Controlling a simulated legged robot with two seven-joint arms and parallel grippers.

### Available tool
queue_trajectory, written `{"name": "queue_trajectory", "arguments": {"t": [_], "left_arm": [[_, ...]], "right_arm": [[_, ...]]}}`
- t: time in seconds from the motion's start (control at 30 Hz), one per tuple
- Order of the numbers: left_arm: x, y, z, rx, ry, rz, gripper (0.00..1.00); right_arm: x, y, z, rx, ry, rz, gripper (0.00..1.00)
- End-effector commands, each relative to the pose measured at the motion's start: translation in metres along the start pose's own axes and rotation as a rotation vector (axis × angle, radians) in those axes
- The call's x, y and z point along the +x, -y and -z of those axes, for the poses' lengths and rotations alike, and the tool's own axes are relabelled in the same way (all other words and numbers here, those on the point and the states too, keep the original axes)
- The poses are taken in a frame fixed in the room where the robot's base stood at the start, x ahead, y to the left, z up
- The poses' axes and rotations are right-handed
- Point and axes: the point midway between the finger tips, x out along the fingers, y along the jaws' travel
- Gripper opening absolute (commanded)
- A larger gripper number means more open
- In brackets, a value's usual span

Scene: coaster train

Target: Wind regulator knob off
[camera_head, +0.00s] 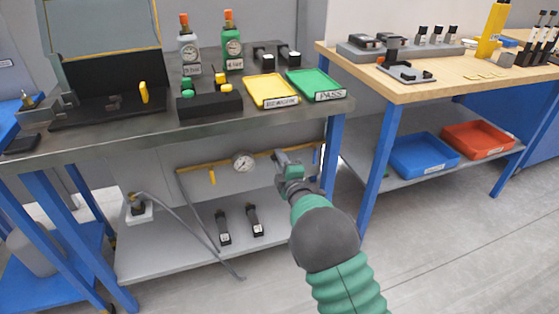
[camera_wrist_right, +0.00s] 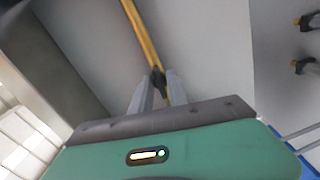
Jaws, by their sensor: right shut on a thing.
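A yellow pipe (camera_head: 208,164) runs under the left bench and carries a round white gauge (camera_head: 243,163). My right gripper (camera_head: 282,157) reaches in below the bench top, at the pipe to the right of the gauge. In the right wrist view the two grey fingers of my right gripper (camera_wrist_right: 156,88) are closed on a small dark piece, which looks like the regulator knob (camera_wrist_right: 157,76), in line with the yellow pipe (camera_wrist_right: 139,32). The fingers hide part of the knob, and its turn angle cannot be told. My left gripper is not in view.
The metal bench top (camera_head: 120,134) overhangs the gripper. It bears a yellow tray (camera_head: 270,88), a green tray (camera_head: 312,83) and two small cylinders. A grey hose (camera_head: 190,222) hangs at left. Two dark-handled tools (camera_head: 254,220) stand on the lower shelf. A blue leg (camera_head: 329,152) is close right.

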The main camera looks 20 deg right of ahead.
Motion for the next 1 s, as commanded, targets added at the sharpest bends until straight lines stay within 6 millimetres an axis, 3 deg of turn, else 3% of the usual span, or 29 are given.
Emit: {"name": "queue_trajectory", "arguments": {"t": [0.03,0.57,0.6,0.73,1.0], "left_arm": [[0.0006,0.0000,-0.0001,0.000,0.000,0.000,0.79],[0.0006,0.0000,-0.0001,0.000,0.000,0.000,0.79],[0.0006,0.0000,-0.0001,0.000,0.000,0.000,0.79],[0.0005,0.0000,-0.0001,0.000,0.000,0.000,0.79],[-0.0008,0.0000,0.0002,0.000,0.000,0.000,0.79]], "right_arm": [[-0.0016,0.0082,-0.0009,-0.010,0.004,0.017,0.00],[-0.0016,0.0082,-0.0012,-0.031,0.004,0.017,0.00],[-0.0016,0.0083,-0.0012,-0.031,0.004,0.017,0.25],[-0.0015,0.0061,-0.0010,-0.031,0.003,0.013,0.42],[-0.0026,0.0014,-0.0003,-0.030,0.001,0.005,0.42]]}}
